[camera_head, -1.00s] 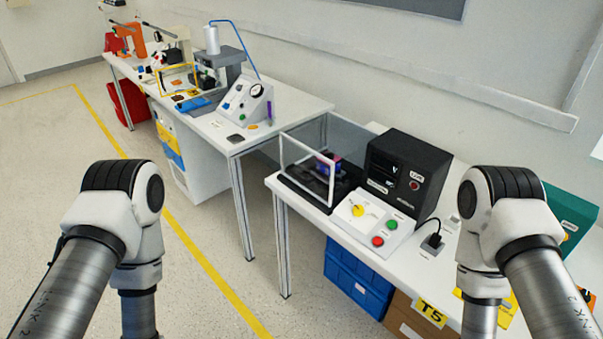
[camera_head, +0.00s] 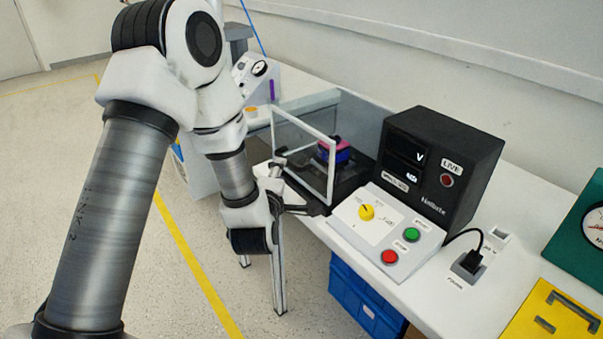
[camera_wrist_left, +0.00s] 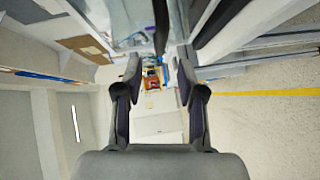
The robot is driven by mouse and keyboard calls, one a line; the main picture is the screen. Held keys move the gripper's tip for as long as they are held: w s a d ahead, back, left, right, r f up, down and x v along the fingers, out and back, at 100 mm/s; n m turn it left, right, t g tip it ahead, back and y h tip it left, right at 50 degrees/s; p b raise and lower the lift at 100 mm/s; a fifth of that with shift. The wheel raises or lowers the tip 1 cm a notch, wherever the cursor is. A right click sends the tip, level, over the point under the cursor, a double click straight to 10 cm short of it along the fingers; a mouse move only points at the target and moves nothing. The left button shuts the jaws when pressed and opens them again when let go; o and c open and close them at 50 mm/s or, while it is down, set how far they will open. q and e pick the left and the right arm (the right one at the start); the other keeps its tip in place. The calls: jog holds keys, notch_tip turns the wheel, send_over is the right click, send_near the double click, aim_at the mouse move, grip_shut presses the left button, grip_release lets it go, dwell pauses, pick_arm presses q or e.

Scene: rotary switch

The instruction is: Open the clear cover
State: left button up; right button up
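The clear cover (camera_head: 332,170) is a see-through box with a white-framed front, standing over a black base on the white bench in the head view. It looks shut. A pink and blue part (camera_head: 334,150) sits inside it. My left gripper (camera_head: 298,187) is at the lower left front of the cover, close to its frame; I cannot tell whether it touches. In the left wrist view its two fingers (camera_wrist_left: 159,68) are apart with nothing held between them. My right gripper is not in view.
Right of the cover are a white panel with a yellow knob (camera_head: 366,212), a green button (camera_head: 411,235) and a red button (camera_head: 389,257). A black meter box (camera_head: 460,170) stands behind the panel. Blue crates (camera_head: 365,300) are under the bench.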

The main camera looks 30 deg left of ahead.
pick_arm(q)
jog(key=p+x, duration=0.1)
jog(key=x, duration=0.6)
jog(key=shift+w, duration=0.35)
jog(key=shift+f, duration=0.1)
grip_shut()
